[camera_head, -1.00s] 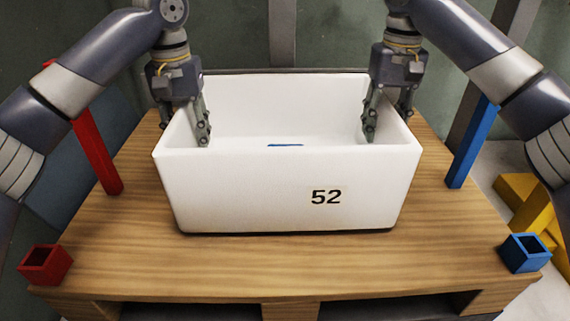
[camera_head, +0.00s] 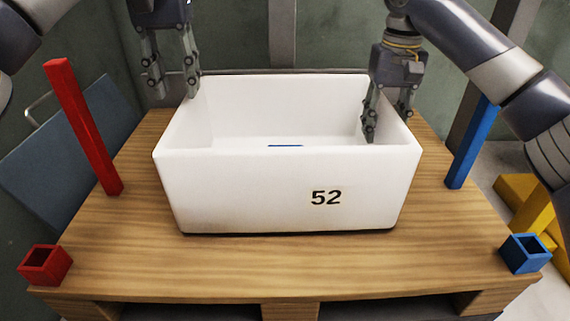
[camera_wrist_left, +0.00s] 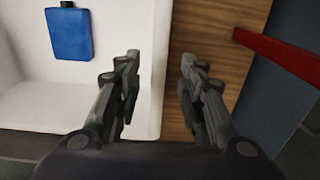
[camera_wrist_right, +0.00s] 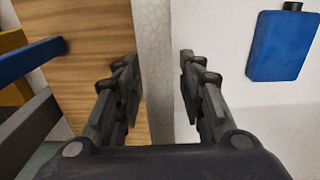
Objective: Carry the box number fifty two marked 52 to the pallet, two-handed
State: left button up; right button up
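The white open box marked 52 (camera_head: 290,190) sits upright on the wooden pallet (camera_head: 240,275). My left gripper (camera_head: 173,94) is open and empty, raised above the box's left wall; in the left wrist view that wall's rim (camera_wrist_left: 160,75) lies below and between the fingers. My right gripper (camera_head: 387,126) straddles the right wall, one finger inside and one outside. In the right wrist view its fingers are apart, with the wall's rim (camera_wrist_right: 155,60) between them and no clear grip on it.
A blue flat bottle (camera_wrist_left: 68,33) lies inside the box. A red post (camera_head: 85,130) and blue post (camera_head: 470,145) stand at the pallet's sides, with a red socket (camera_head: 45,265) and blue socket (camera_head: 525,253) at the front corners. The pallet's front strip is clear.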

notch_tip(320, 180, up, 12)
dwell(0.6)
dwell(0.4)
